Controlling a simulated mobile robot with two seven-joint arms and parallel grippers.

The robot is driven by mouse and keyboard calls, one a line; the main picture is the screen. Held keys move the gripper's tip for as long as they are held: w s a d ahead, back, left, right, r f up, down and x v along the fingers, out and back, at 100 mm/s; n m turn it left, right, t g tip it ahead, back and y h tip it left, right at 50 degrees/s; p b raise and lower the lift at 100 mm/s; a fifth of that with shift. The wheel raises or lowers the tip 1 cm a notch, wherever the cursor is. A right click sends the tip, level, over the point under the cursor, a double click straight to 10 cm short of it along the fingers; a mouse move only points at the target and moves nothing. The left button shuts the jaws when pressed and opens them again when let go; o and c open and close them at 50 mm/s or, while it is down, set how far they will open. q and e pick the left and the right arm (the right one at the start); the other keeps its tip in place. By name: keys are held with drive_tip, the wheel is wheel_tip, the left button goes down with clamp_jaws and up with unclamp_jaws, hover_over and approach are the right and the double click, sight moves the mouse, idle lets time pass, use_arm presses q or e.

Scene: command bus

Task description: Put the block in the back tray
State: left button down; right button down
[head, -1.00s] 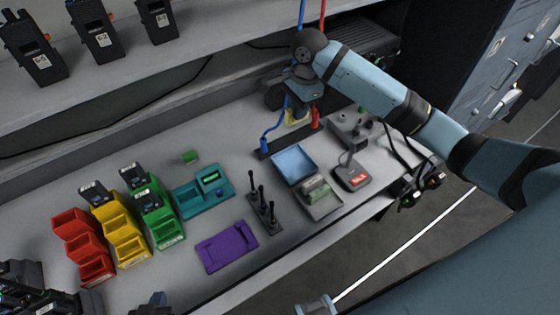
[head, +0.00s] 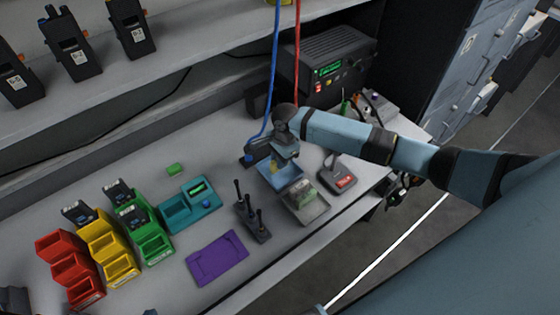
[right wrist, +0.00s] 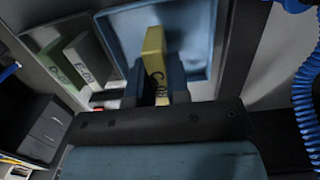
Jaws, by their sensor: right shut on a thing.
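My right gripper (head: 277,160) is shut on a yellow block (right wrist: 154,50) with dark lettering. My left gripper is not in view.
A grey tray (head: 322,212) with a white and a green block stands in front of the blue one. A desk microphone (head: 338,178) is at its right, a black stand with upright pegs (head: 252,222) at its left. Blue and red cables (head: 297,60) hang behind the gripper.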

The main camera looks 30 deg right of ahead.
drive_tip(key=shift+f, duration=0.65)
use_arm(q)
drive_tip(key=shift+r, duration=0.1)
drive_tip(key=shift+r, duration=0.15)
use_arm(e)
drive_tip(key=c, duration=1.1)
unclamp_jaws()
drive_tip(key=shift+f, duration=0.1)
use_arm(q)
drive_tip(key=shift+f, duration=0.2)
use_arm(e)
drive_tip(key=shift+r, duration=0.2)
wheel_tip(320, 180, up, 12)
drive_tip(key=d, duration=0.1)
drive_tip(key=shift+d, duration=0.25)
drive_tip(key=shift+w+f, duration=0.1)
